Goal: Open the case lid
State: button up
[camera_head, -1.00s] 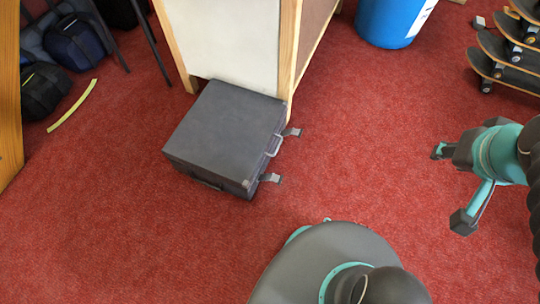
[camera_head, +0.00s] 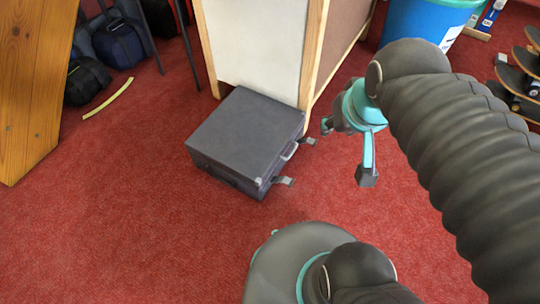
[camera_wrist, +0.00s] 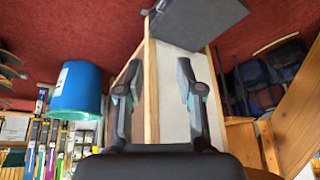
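The grey case (camera_head: 245,135) lies flat and shut on the red carpet, against the foot of a white-panelled cabinet. A handle (camera_head: 289,150) and two latches (camera_head: 284,181) show on its right side; the latches stick outward. My gripper (camera_head: 346,150) is in the air to the right of the case, clear of it. In the wrist view the picture is upside down; the case (camera_wrist: 195,22) is at the top, beyond the fingertips. The two fingers of my gripper (camera_wrist: 157,82) stand wide apart with nothing between them.
The wood-framed cabinet (camera_head: 255,45) rises right behind the case. A blue bin (camera_head: 412,22) stands at the back right, with skateboards (camera_head: 522,75) at the right edge. Bags (camera_head: 118,42) and a yellow strip (camera_head: 108,99) lie at the left. The carpet in front of the case is clear.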

jog(key=w+d+f+m+g+y+b, duration=0.1)
jog(key=w+f+m+g+y+b, duration=0.2)
jog(key=w+f+m, duration=0.65)
jog(key=w+d+f+m+g+y+b, duration=0.15)
jog(key=w+f+m+g+y, duration=0.25)
jog(key=w+f+m, duration=0.6)
jog(key=w+d+f+m+t+y+b, duration=0.1)
jog(key=w+d+f+m+y, duration=0.1)
jog(key=w+f+m, duration=0.3)
jog(key=w+d+f+m+y, duration=0.1)
jog(key=d+f+m+y, duration=0.2)
jog(key=f, duration=0.4)
jog(key=m+t+y+b, duration=0.2)
jog(key=m+t+y, duration=0.2)
jog(key=m, duration=0.8)
send_near(293, 151)
jog(key=shift+n, duration=0.25)
jog(key=x, duration=1)
jog(key=shift+f, duration=0.3)
grip_shut()
